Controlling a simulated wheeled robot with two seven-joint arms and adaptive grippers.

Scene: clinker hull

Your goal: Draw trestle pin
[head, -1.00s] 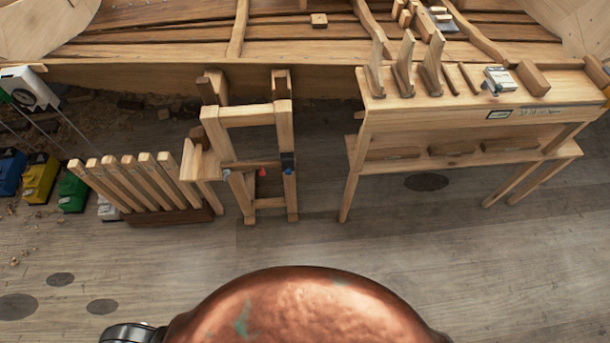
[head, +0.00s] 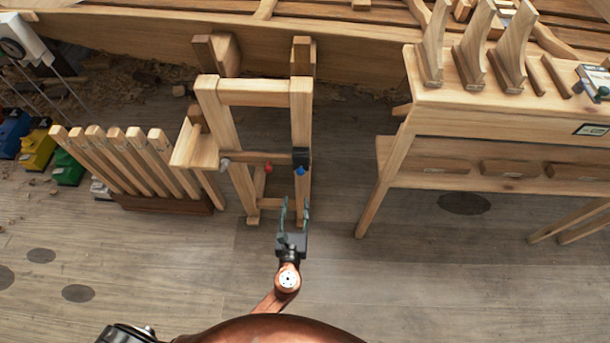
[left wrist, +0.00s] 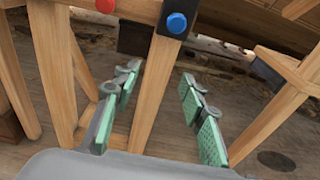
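A wooden trestle (head: 258,93) stands upright against the hull. Its low crossbar (head: 245,157) bears a grey knob (head: 225,163) at the left, a red knob (head: 268,169) near the middle and, under a black block (head: 300,156) at the right post, a blue knob (head: 300,171). I cannot tell which is the pin's head. My left gripper (head: 294,206) is open and empty, in front of and below the blue knob. In the left wrist view, its spread green-padded fingers (left wrist: 160,76) lie below the blue knob (left wrist: 176,22) and red knob (left wrist: 105,5). My right gripper is not in view.
A workbench (head: 440,120) with wooden pieces stands at the right. The floor (head: 400,290) in front is clear.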

